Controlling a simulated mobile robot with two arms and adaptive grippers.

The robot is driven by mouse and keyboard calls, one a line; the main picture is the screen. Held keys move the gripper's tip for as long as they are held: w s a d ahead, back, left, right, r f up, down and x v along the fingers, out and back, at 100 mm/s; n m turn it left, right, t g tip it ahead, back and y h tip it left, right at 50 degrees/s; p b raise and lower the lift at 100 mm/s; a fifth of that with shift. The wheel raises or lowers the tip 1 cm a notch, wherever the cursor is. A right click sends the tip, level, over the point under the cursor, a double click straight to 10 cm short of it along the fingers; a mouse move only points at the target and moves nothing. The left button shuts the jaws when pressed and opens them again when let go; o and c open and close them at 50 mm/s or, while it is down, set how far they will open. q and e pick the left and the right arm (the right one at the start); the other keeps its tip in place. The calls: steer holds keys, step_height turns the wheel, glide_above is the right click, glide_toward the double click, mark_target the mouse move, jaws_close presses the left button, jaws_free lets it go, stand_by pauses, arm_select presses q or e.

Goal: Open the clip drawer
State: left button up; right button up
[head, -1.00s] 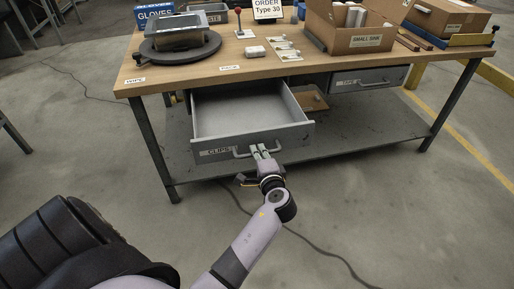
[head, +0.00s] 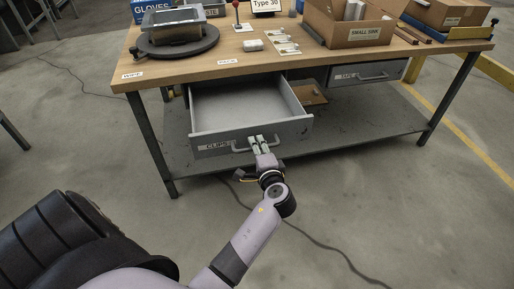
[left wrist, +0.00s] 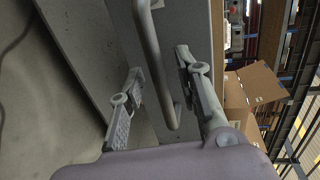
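The grey clip drawer (head: 204,136), with a CLIPS label on its front, hangs under the left part of the workbench. It is pulled well out, and its visible inside is empty. Its bar handle (head: 238,150) is on the front panel. My left gripper (head: 256,138) is at this handle, with its fingertips against or just before the drawer front. In the left wrist view the handle (left wrist: 150,45) runs between the two spread fingers of the left gripper (left wrist: 160,78), with visible gaps on both sides. My right gripper is not in view.
The workbench top (head: 190,68) carries a round turntable (head: 150,50) and a SMALL SINK carton (head: 345,38). A second drawer (head: 350,76) at the right is shut. A brown box (head: 312,92) lies on the lower shelf. The floor before the bench is clear except for a cable (head: 330,247).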

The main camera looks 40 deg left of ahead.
arm_select(q)
steer(key=v, duration=0.7)
stand_by(0.3)
steer(key=s+d+f+n+g+h, duration=0.1)
steer(key=s+d+f+g+h, duration=0.2)
steer(key=f, duration=0.8)
steer(key=s+d+f+h, duration=0.1)
steer(key=s+f+h, duration=0.3)
steer(key=f, duration=0.7)
steer(key=s+d+f+n+g+h, duration=0.2)
steer(key=s+d+f, duration=0.1)
steer(key=s+f, duration=0.5)
steer(key=s+d+f+n+g+h, duration=0.25)
steer(key=s+f, duration=0.35)
steer(key=s, duration=0.4)
steer(key=s+a+g+p, duration=0.1)
steer(key=s+a+p, duration=0.2)
steer(key=s+p, duration=1.2)
steer(key=shift+s+r+g, duration=0.35)
steer(key=shift+s+r, duration=0.05)
steer(key=shift+s, duration=0.55)
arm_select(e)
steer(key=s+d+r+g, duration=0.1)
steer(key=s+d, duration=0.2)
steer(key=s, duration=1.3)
